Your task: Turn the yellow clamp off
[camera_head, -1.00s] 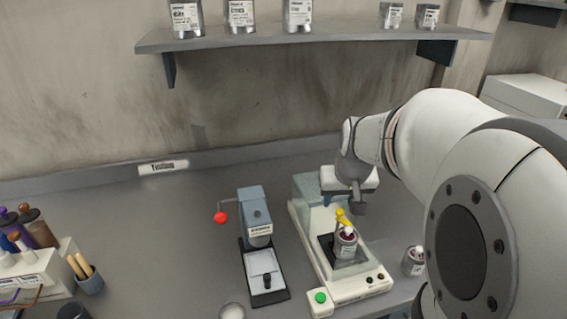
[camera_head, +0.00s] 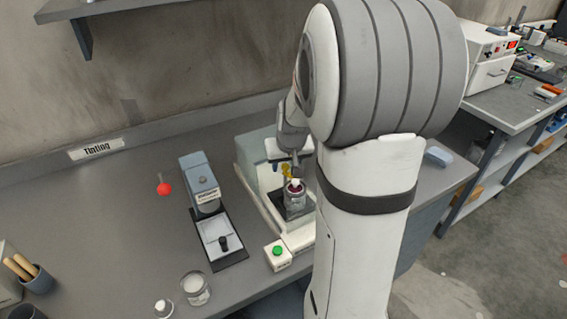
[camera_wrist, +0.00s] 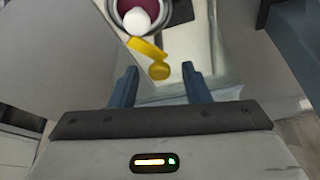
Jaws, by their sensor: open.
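The yellow clamp (camera_head: 285,170) shows small at the mixing machine, above the can, partly covered by my arm. In the wrist view the clamp (camera_wrist: 148,48) is a yellow bar slanting down to a rounded end beside the can. The can (camera_head: 294,193) stands on the machine's dark plate; its white top also shows in the wrist view (camera_wrist: 137,20). My gripper (camera_wrist: 159,72) is open and empty, with one blue finger on each side of the clamp's rounded end. I cannot tell whether either finger touches it.
The white mixing machine (camera_head: 247,172) has a green button (camera_head: 277,251) at its front. A glass jar (camera_head: 196,288) and a cup of wooden handles (camera_head: 37,281) stand nearby. The counter's left middle is clear.

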